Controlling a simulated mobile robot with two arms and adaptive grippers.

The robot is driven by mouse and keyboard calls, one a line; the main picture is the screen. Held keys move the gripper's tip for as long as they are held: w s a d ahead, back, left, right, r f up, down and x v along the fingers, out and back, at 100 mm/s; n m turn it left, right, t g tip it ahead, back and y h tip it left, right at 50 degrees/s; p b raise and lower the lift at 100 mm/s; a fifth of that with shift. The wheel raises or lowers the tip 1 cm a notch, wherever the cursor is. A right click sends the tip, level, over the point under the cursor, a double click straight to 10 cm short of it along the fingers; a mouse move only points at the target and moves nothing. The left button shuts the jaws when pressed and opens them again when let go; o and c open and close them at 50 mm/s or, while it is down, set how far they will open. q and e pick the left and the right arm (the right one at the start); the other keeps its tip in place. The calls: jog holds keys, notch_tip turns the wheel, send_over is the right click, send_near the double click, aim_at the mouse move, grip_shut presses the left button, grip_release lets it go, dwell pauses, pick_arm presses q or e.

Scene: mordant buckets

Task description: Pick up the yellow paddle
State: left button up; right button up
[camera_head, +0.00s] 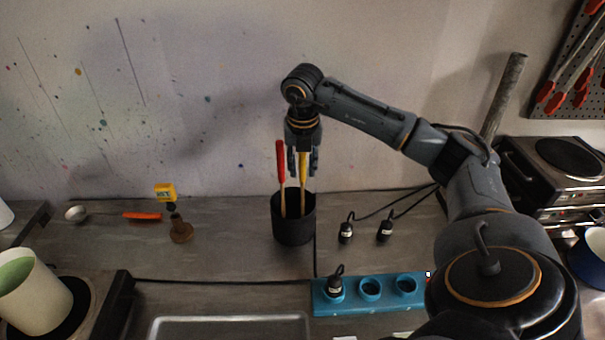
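The yellow paddle (303,168) stands nearly upright in a black cup (293,226), its yellow handle up and its lower end hidden in the cup. A red-handled paddle (281,163) leans in the same cup, just to its left. My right gripper (303,170) points down over the cup, its fingers apart on either side of the yellow handle. Gaps seem to show between the handle and the fingers, so it looks open. The red handle is close outside the left finger; I cannot tell if they touch. My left gripper is not in view.
A teal power strip (387,306), black plugs (346,233) and cables lie front and right of the cup. To the left are a yellow device (166,193), a brown object (181,229) and an orange-handled ladle (142,216). A hotplate (562,160) stands at right. A wall rises behind.

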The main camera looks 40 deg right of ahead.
grip_shut()
dwell(0.3)
jog(key=shift+r, duration=0.55)
notch_tip(320, 180, up, 7)
jog(key=shift+w+f+b, duration=0.1)
jog(key=shift+b, duration=1.05)
notch_tip(320, 180, up, 9)
jog(key=p, duration=0.3)
jog(key=shift+r+p, duration=0.3)
jog(key=shift+r, duration=0.25)
